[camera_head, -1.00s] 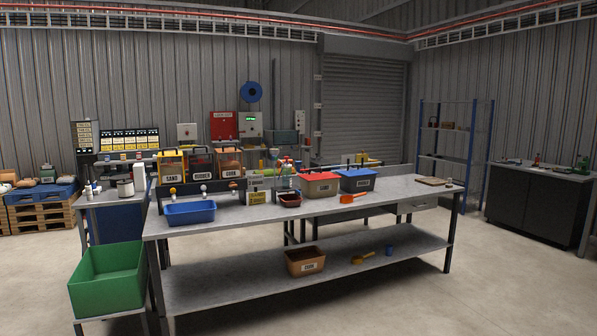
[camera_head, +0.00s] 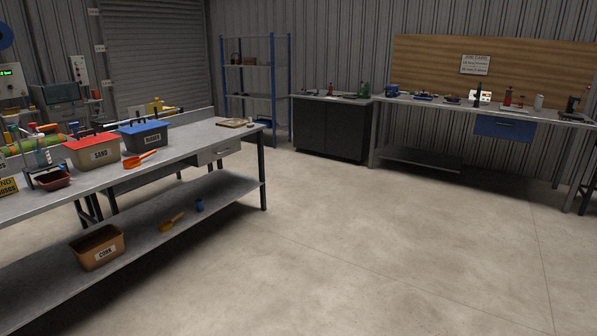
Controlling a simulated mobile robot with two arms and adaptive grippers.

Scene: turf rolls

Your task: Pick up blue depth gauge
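I cannot make out a blue depth gauge for certain. A small blue item (camera_head: 394,90) sits on the far workbench (camera_head: 450,104) at the back right, too small to identify. Neither of my grippers is in view.
The near table (camera_head: 192,142) holds a red-lidded bin (camera_head: 93,153), a blue-lidded bin (camera_head: 145,136) and an orange scoop (camera_head: 139,160). A dark cabinet (camera_head: 330,129) and blue-post shelving (camera_head: 255,90) stand behind. The concrete floor (camera_head: 390,240) at centre and right is clear.

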